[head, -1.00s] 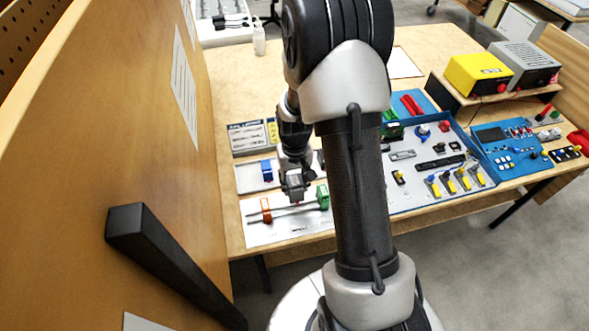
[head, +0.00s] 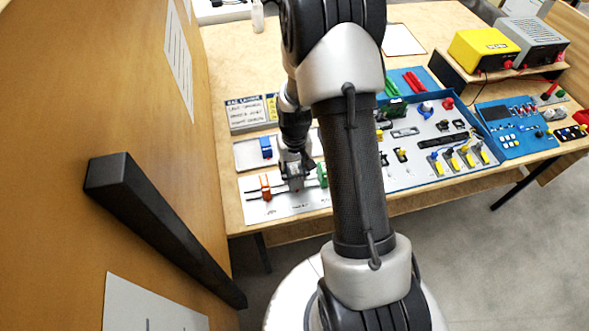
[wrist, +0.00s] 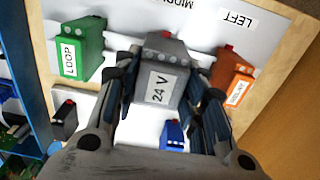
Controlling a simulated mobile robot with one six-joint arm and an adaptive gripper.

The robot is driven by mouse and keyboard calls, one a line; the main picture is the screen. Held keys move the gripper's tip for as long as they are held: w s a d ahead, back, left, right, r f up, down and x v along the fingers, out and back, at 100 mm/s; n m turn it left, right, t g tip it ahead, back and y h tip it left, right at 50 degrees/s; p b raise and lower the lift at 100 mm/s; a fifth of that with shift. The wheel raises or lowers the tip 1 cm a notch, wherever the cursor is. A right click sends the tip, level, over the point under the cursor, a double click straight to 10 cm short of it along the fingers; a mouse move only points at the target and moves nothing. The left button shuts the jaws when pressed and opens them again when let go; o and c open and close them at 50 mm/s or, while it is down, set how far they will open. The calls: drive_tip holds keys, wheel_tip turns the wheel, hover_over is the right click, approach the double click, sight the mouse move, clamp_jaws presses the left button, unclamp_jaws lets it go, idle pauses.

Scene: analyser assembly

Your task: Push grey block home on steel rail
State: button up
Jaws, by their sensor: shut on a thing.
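The grey block (wrist: 158,85), labelled 24 V, is between the fingers of my gripper (wrist: 166,92), which is shut on it. In the head view the grey block (head: 295,184) is at the steel rail (head: 281,189), between the orange block (head: 265,187) and the green block (head: 322,176). My gripper (head: 292,165) is over it from behind and above. The wrist view shows the green LOOP block (wrist: 82,48) at left and the orange RELAY block (wrist: 231,78) at right. The block's underside is hidden, so I cannot tell whether it is fully seated.
A blue block (head: 266,147) stands on a pale tray behind the rail. A blue board (head: 400,181) with several parts lies to the right. A wooden panel (head: 150,120) and dark bar (head: 165,230) are at left.

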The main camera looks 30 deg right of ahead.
drive_tip(key=shift+f, duration=0.15)
idle(0.3)
drive_tip(key=shift+f+b, duration=0.55)
drive_tip(key=shift+f+b, duration=0.3)
drive_tip(key=shift+f, duration=0.1)
idle(0.5)
drive_tip(key=o, duration=1.1)
drive_tip(key=shift+o, duration=0.6)
drive_tip(key=shift+o, duration=1.3)
drive_tip(key=shift+r, duration=0.15)
